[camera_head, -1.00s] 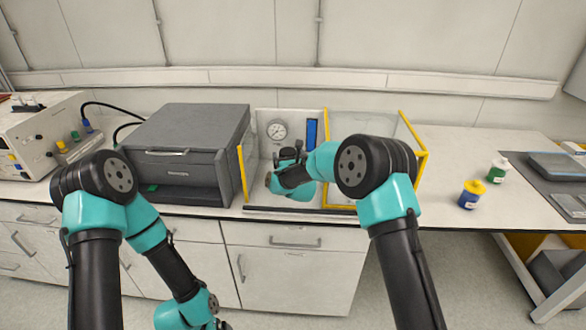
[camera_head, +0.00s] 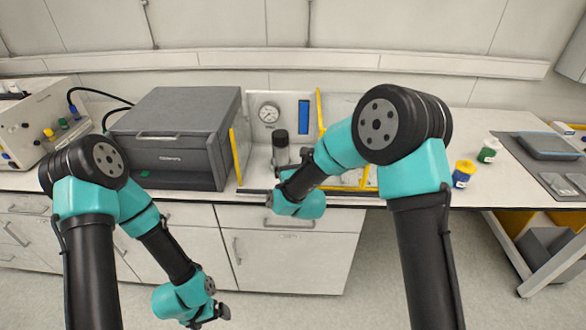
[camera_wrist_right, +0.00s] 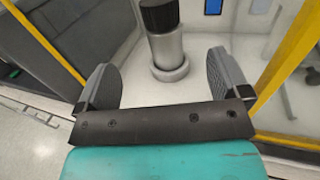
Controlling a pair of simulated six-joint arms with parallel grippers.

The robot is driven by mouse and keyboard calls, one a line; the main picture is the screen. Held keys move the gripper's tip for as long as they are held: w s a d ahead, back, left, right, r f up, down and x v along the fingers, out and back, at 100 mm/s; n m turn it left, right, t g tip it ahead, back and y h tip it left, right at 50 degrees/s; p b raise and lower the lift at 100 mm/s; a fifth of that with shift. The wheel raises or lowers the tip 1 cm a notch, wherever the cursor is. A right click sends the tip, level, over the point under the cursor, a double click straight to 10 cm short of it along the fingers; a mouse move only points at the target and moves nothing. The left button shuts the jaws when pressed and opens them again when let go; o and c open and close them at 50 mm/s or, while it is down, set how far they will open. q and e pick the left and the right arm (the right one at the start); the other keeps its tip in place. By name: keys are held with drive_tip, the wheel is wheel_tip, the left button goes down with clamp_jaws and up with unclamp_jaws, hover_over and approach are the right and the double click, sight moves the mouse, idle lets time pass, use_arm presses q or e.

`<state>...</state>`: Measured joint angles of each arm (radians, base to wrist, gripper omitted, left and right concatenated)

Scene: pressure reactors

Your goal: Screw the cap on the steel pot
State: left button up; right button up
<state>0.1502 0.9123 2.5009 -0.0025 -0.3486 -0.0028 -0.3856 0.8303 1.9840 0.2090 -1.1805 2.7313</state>
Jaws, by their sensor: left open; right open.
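The steel pot (camera_wrist_right: 166,50) is an upright silver cylinder on a round base inside the yellow-framed enclosure. A black cap (camera_wrist_right: 159,16) sits on its top; whether it is fully tight cannot be told. In the head view the black cap (camera_head: 280,138) and the pot (camera_head: 281,157) show just left of my right forearm. My right gripper (camera_wrist_right: 159,60) is open and empty, its two fingers apart on the near side of the pot and not touching it. My left gripper (camera_head: 221,313) is open, hanging low in front of the cabinets, away from the pot.
Yellow frame posts (camera_head: 234,157) flank the enclosure, with a pressure gauge (camera_head: 269,112) on its back panel. A grey box-shaped instrument (camera_head: 180,137) stands to the left. A blue bottle with a yellow cap (camera_head: 463,174) and a green bottle (camera_head: 488,151) stand at right.

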drive_tip(key=v, duration=0.2)
drive_tip(key=shift+s, duration=0.3)
